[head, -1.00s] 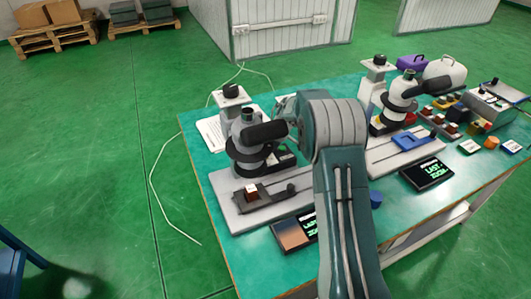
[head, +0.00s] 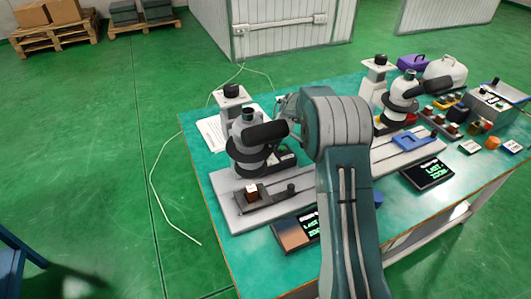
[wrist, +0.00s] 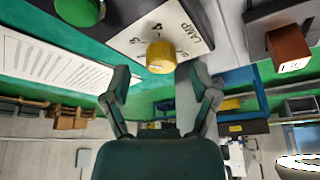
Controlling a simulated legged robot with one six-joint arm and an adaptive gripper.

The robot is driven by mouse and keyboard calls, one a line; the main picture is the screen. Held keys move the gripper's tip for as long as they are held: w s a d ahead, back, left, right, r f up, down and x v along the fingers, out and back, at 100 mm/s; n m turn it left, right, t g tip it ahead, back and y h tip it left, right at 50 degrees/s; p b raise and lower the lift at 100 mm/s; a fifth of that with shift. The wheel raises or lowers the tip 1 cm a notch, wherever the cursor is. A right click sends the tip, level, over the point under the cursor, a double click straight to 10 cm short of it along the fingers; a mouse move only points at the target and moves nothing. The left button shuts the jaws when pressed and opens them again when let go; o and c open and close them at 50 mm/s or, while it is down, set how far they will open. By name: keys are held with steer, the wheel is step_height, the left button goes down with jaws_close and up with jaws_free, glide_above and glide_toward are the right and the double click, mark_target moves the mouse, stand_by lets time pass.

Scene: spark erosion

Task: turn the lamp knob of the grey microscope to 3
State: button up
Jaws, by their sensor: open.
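The grey microscope (head: 243,165) stands on its pale base plate at the left end of the green-topped table, with black eyepiece tube and focus ring. The knob's pointer and setting cannot be made out. My gripper (wrist: 158,84) is open, its two fingers on either side below the knob in the picture; contact cannot be seen. In the head view my arm hides the gripper and the knob.
A second, white microscope (head: 403,98) stands to the right with a blue part on its base. Two dark display tablets (head: 427,173) lie at the front edge. A printed sheet (wrist: 50,62) lies beside the knob. A green button (wrist: 80,10) is close by.

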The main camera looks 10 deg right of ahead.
steer(key=v, duration=1)
steer(key=shift+s+d+r, duration=0.1)
